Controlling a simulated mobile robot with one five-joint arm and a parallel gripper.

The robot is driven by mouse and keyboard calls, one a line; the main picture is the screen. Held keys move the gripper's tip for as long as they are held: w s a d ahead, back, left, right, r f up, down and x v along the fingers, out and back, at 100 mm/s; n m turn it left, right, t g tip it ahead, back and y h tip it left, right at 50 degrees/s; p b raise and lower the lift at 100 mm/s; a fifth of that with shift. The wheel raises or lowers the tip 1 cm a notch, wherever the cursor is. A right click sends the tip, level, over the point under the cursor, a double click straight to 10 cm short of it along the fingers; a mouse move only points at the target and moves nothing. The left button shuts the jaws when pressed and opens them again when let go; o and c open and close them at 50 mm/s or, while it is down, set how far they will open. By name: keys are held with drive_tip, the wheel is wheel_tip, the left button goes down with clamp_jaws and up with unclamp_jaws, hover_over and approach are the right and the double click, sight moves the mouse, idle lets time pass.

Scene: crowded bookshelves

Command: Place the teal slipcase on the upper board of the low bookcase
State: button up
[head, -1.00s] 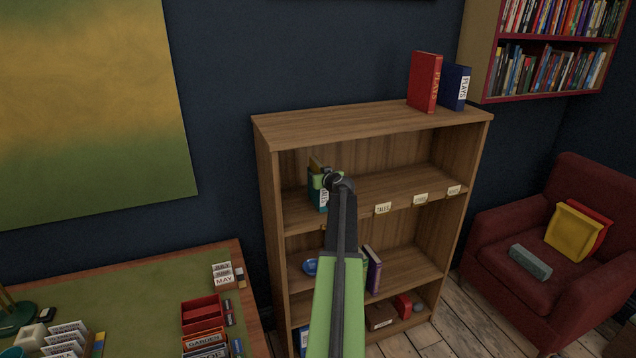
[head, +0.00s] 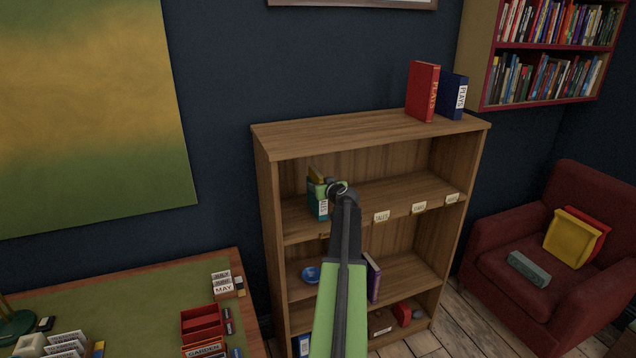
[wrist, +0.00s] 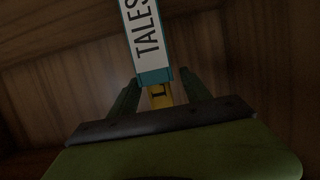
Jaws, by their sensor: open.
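The teal slipcase (head: 317,204) stands at the left end of the upper board (head: 355,207) of the low bookcase (head: 263,172). It looks upright. Its white label reads TALES in the wrist view (wrist: 149,38). My gripper (head: 330,188) is at the slipcase's upper right in the head view and partly covers it. In the wrist view my gripper (wrist: 160,88) is open, with one dark green finger on each side of the slipcase's near end. Whether the fingers touch it I cannot tell. A small yellow thing (wrist: 160,96) shows between the fingers.
Small tags (head: 382,216) line the upper board's front edge; the board right of the slipcase is clear. The bookcase's left side and top (head: 350,127) are close to my arm. A red book (head: 422,92) and a blue book (head: 454,96) stand on top.

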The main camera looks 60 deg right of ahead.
drive_tip(key=p+v, duration=0.1)
drive_tip(key=v, duration=0.7)
drive_tip(key=shift+p, duration=0.4)
drive_tip(key=shift+s+a, duration=0.1)
